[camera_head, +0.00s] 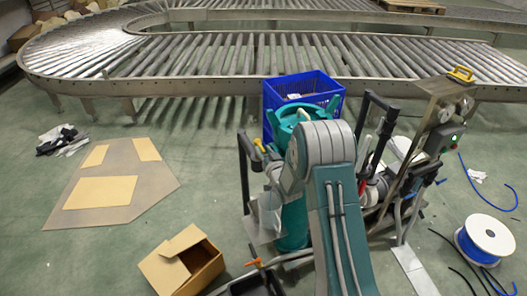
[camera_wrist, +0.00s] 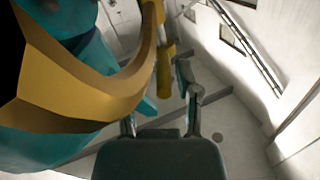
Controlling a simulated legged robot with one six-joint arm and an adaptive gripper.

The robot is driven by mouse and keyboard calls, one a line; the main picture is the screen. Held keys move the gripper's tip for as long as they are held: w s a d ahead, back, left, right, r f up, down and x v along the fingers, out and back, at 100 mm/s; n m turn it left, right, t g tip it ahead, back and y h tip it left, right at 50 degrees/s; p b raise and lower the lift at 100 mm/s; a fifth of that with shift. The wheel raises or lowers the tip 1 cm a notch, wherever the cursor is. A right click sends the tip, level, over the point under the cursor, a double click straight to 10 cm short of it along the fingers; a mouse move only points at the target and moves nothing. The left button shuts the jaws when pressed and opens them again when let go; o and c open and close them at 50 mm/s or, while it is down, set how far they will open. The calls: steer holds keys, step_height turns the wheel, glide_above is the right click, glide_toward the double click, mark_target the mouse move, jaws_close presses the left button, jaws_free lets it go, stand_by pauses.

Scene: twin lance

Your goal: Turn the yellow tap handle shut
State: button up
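A slim yellow bar (camera_wrist: 165,72), which looks like the tap handle, stands near the top middle of the wrist view. A broad curved yellow band (camera_wrist: 85,92) lies in front of a teal body at the left. My gripper (camera_wrist: 160,100) points up at the bottom middle. Its right finger is apart from the left one and close to the right of the bar. The left finger's tip is hidden behind the yellow band, so I cannot tell contact. In the head view a small yellow piece (camera_head: 259,145) shows left of my arm; my gripper is hidden there.
A teal cylinder (camera_head: 291,218) stands on a cart under my arm. A blue crate (camera_head: 302,85) is behind it. A panel (camera_head: 440,105) with gauges and a yellow top piece (camera_head: 461,74) stands right. A cardboard box (camera_head: 182,262), a cable spool (camera_head: 488,235) and a roller conveyor (camera_head: 230,55) surround it.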

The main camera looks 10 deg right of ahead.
steer(key=shift+a, duration=0.1)
jaws_close()
steer(key=shift+a, duration=0.15)
steer(key=m+h, duration=0.1)
steer(key=h, duration=0.1)
steer(key=a+m+h, duration=0.1)
steer(key=h, duration=0.1)
steer(key=a+m+h, duration=0.1)
steer(key=m+h, duration=0.1)
steer(key=shift+w+a+m+g+h, duration=0.6)
steer(key=shift+m+g+h, duration=1.3)
steer(key=shift+h, duration=0.45)
steer(key=shift+w+a+m+g+h, duration=0.45)
steer(key=shift+a+m+g+h, duration=0.2)
steer(key=shift+m+g+h, duration=1.3)
steer(key=shift+w+a+m+g+h, duration=0.6)
steer(key=shift+m+g+h, duration=0.95)
steer(key=shift+m+h, duration=0.85)
steer(key=shift+w+a+g+h, duration=0.1)
steer(key=shift+g+h, duration=0.5)
steer(key=shift+o, duration=2.4)
jaws_free()
